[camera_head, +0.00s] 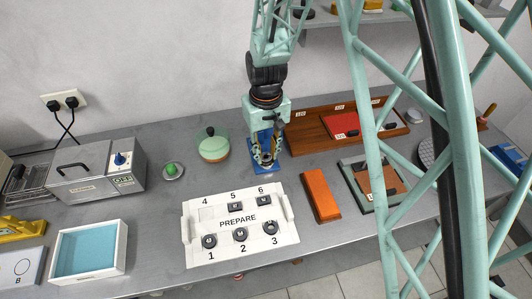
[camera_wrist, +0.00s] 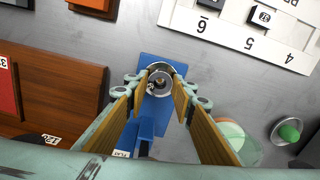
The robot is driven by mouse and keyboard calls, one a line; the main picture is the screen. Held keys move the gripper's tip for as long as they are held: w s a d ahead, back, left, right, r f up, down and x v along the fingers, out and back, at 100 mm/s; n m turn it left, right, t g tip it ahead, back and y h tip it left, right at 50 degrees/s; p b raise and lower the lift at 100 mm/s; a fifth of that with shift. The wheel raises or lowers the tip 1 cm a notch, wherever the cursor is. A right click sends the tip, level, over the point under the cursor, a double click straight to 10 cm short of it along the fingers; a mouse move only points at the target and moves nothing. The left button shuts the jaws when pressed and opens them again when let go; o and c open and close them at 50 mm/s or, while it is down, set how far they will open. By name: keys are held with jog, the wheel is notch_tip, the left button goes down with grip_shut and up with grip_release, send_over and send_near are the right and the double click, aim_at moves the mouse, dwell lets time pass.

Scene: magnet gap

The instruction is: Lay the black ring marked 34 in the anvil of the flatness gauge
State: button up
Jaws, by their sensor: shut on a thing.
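The blue flatness gauge (camera_head: 267,172) stands on the bench behind the white tray. In the wrist view the gauge (camera_wrist: 152,63) has a round silver anvil (camera_wrist: 160,67). My gripper (camera_head: 266,161) points down right over the gauge.
The white PREPARE tray (camera_head: 225,250) is in front, with several dark pieces in numbered places; place 4 looks empty. A green round pot (camera_head: 213,146) stands left of the gauge. A wooden tray (camera_head: 305,144) is close on the right, with an orange block (camera_head: 321,195) before it.

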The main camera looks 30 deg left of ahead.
jog(key=shift+f, duration=0.1)
jog(key=o, duration=0.9)
jog(key=c, duration=0.6)
jog(key=shift+o, duration=0.2)
jog(key=shift+r+p, duration=0.9)
jog(key=shift+r, duration=1.35)
jog(key=shift+o, duration=0.9)
jog(key=o, duration=0.4)
